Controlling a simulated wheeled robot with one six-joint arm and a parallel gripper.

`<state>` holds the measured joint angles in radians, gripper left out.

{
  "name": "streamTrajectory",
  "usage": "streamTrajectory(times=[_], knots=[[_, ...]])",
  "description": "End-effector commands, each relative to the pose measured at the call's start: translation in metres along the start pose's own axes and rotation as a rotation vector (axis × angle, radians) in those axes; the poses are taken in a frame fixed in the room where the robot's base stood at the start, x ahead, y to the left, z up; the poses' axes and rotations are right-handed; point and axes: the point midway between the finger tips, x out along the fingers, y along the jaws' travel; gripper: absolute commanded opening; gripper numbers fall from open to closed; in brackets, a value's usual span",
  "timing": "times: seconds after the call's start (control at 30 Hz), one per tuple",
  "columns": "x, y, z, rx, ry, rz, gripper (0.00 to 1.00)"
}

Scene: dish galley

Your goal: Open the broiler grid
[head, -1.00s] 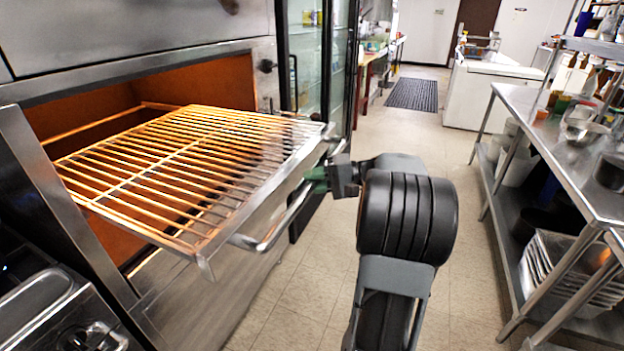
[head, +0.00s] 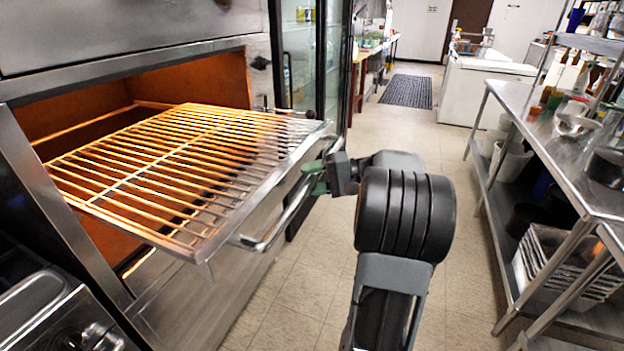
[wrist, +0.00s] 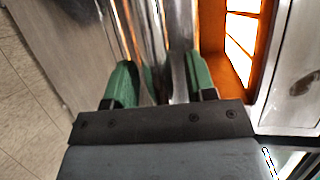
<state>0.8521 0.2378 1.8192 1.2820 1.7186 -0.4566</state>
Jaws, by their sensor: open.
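The broiler grid (head: 165,160) is a wire rack with a steel front edge. It sticks well out of the glowing orange broiler opening on the left of the head view. Its curved steel bar handle (head: 290,212) runs along the front. My gripper (head: 316,178) is at the far end of the handle. In the wrist view its green fingers (wrist: 160,85) are open, one on each side of steel bars that run between them. I cannot tell whether either finger touches the handle. The back of the grid is inside the opening.
A steel shelf table (head: 545,140) with pots and bins stands along the right. A glass-door cabinet (head: 318,60) is beyond the broiler. The tiled floor (head: 300,300) between them is clear, with a dark mat (head: 407,91) further back.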

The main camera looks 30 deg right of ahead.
Motion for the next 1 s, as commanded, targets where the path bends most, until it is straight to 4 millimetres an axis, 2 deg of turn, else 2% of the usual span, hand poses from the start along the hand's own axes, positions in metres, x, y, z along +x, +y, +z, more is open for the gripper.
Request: streamTrajectory(times=[0.17, 0.5, 0.7, 1.0], knots=[[-0.012, 0.000, -0.001, 0.000, 0.002, -0.001, 0.51], [-0.080, 0.000, -0.001, 0.000, 0.005, 0.000, 0.51], [-0.113, 0.000, 0.000, 0.002, 0.003, 0.000, 0.51], [-0.137, 0.000, 0.000, 0.001, 0.000, -0.001, 0.51]])
